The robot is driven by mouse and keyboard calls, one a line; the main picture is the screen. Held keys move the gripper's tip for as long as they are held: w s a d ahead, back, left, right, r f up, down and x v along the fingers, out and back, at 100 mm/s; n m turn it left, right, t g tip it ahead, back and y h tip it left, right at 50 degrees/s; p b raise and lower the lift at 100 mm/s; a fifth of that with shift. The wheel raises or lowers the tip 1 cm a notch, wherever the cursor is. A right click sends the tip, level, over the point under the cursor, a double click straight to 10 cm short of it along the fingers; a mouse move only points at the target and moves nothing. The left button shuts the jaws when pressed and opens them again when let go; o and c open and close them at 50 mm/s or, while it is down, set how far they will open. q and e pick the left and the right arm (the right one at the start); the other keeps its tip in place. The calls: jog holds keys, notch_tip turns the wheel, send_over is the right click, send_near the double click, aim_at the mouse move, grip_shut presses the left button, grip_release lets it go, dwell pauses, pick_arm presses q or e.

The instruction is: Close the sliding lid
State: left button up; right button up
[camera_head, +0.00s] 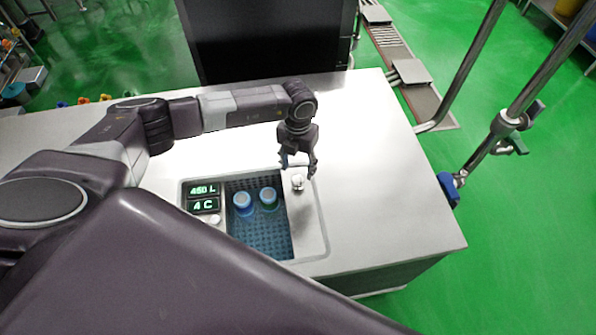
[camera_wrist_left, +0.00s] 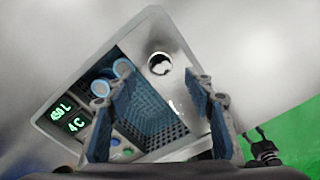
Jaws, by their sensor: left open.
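The sliding lid (camera_head: 307,218) is the pale panel at the right of the cooler box set in the counter. A round white knob (camera_head: 297,183) stands on it and also shows in the left wrist view (camera_wrist_left: 159,64). The lid leaves the well (camera_head: 268,238) uncovered. Two blue-capped bottles (camera_head: 243,200) (camera_head: 268,196) stand inside. My left gripper (camera_head: 298,166) is open and empty, pointing down above the far end of the lid, just beyond the knob. In the left wrist view its fingers (camera_wrist_left: 160,110) are spread apart, with the knob ahead. My right gripper is not seen.
The display (camera_head: 203,197) left of the well reads 4 C on its lower line. The white counter (camera_head: 375,180) is clear to the right. A dark cabinet (camera_head: 270,40) stands behind, and metal rails (camera_head: 490,140) stand beyond the right edge.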

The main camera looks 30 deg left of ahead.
aim_at(298, 180)
pick_arm(q)
notch_tip(298, 180, down, 4)
jog(key=shift+f, duration=0.1)
jog(key=shift+w+f, duration=0.1)
jog(key=shift+f, duration=0.5)
jog(key=shift+c, duration=0.7)
jog(key=c, duration=1)
grip_shut()
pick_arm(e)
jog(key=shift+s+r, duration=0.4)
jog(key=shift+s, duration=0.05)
